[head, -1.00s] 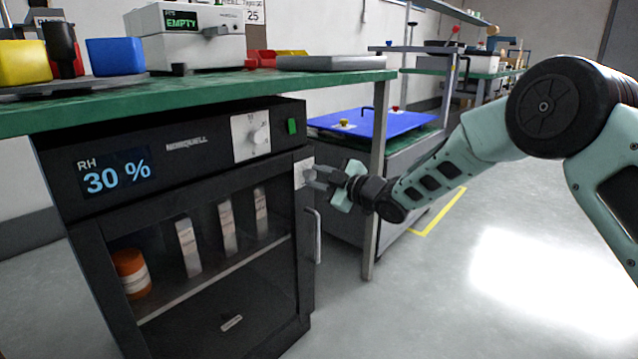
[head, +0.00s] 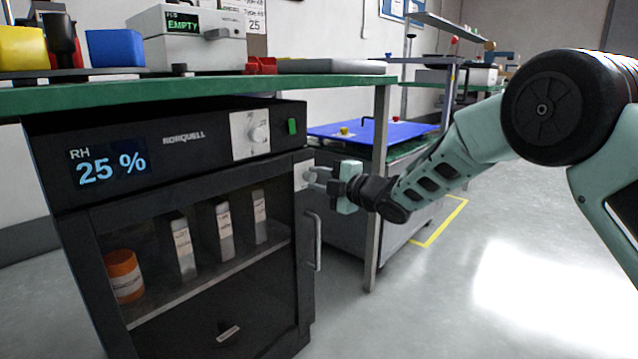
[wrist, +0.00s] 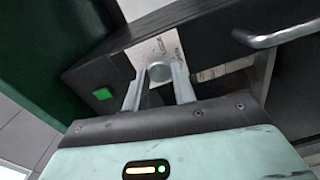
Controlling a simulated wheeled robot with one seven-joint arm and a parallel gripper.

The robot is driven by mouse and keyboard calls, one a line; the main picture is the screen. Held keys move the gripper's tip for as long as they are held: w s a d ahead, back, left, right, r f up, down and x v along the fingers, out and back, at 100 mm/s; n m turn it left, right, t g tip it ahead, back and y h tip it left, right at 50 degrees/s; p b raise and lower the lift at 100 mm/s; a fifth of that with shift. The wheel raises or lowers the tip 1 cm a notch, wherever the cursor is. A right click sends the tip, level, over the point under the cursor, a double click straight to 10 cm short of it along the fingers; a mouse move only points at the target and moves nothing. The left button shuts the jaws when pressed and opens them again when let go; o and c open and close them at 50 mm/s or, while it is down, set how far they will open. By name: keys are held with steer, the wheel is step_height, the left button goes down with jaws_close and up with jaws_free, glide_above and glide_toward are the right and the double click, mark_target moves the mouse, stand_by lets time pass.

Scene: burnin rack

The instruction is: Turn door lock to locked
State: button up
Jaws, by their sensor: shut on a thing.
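The dark cabinet (head: 175,125) has a glass door (head: 200,270). The door lock is a round knob (wrist: 160,73) on a pale plate (wrist: 150,50), high on the handle side of the cabinet; the plate also shows in the head view (head: 302,171). My gripper (head: 313,180) reaches it from the right and is shut on the knob, one finger on each side, as the wrist view (wrist: 158,88) shows. The small lettering on the plate is too blurred to read. In the head view the fingers mostly hide the knob.
A metal door handle (head: 314,240) is just below my gripper. A green bench top (head: 330,82) overhangs the cabinet, with a bench leg (head: 376,200) behind my gripper. Floor at right is clear.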

stand_by(0.4)
steer(key=o, duration=1)
steer(key=p+v, duration=0.5)
steer(key=v, duration=1.2)
steer(key=shift+s+d, duration=0.15)
